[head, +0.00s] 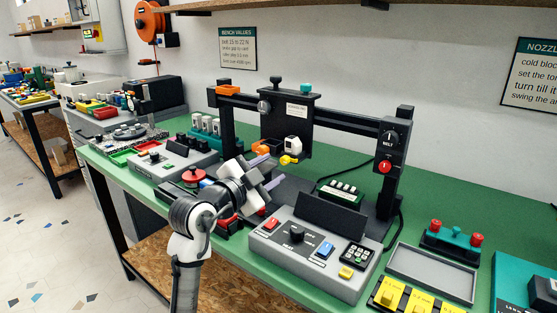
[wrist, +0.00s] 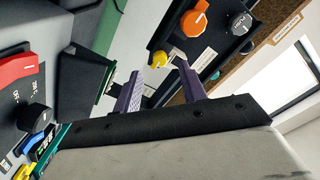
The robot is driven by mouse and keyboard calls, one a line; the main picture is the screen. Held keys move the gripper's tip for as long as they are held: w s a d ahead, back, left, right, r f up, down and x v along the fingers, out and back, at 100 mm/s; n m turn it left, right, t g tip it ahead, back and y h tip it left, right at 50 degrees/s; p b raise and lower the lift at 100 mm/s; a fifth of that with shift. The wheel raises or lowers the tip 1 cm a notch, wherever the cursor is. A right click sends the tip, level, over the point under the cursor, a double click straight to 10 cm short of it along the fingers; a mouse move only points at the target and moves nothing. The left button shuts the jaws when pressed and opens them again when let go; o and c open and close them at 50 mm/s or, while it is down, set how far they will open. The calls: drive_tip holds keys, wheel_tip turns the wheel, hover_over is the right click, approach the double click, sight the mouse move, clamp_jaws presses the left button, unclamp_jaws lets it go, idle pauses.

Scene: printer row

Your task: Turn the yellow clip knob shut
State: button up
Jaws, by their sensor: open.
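The yellow clip knob (head: 287,160) is small and sits low on the dark tool head of the gantry, below a white block. In the wrist view the yellow knob (wrist: 159,60) shows just beyond and between the fingertips, with a pale tip beside it. My gripper (head: 270,171) is open with purple fingers, a little to the left of and below the knob. In the wrist view my gripper (wrist: 159,73) has nothing between its fingers. It appears apart from the knob; the exact gap is hard to tell.
An orange knob (wrist: 195,18) and a dark knob (wrist: 241,23) are near the yellow one. A grey control panel (head: 310,252) stands right of my arm, with a red button unit (head: 193,176) to its left. The gantry's right post (head: 389,180) stands beyond.

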sight(283, 162)
drive_tip(key=shift+p+x, duration=0.3)
drive_tip(key=shift+x, duration=1.75)
drive_tip(key=shift+c, duration=0.4)
clamp_jaws()
